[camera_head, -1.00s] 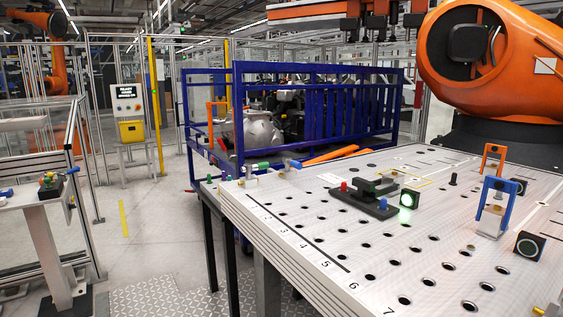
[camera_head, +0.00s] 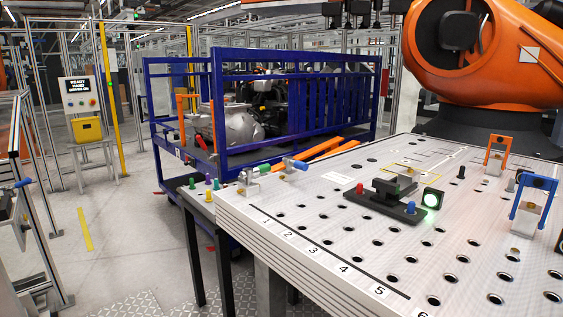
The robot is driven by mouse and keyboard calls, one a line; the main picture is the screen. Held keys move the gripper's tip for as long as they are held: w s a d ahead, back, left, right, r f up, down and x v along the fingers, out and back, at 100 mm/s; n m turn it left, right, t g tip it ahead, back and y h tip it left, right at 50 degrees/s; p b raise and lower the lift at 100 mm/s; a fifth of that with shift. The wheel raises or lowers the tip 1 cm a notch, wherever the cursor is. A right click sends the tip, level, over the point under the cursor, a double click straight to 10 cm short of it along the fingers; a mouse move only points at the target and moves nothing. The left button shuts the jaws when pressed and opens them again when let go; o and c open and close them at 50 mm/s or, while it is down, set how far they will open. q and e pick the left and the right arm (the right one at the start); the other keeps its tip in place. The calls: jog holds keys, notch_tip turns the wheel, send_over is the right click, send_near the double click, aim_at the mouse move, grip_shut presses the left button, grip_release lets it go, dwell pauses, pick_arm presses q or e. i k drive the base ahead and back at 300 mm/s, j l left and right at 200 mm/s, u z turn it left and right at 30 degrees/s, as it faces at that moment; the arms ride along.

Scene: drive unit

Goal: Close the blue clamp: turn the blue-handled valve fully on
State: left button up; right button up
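The blue clamp (camera_head: 535,200) stands at the right of the perforated table. Its blue U-shaped handle is raised, with a metal block below it. The blue-handled valve (camera_head: 294,164) sits on the table's far left edge; its short blue lever lies roughly flat, and I cannot tell how far it is turned. A green-handled valve (camera_head: 265,168) is just left of it. Neither of my grippers shows in the head view.
The perforated table (camera_head: 330,222) carries a black fixture (camera_head: 392,200) with red and blue knobs and a green-lit button (camera_head: 432,198). An orange clamp (camera_head: 497,152) stands farther back. A blue cage cart (camera_head: 178,95) is behind the table. Floor at left is open.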

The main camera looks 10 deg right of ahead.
aim_at(289, 161)
jog(key=i+j, duration=0.65)
jog(key=j, duration=0.15)
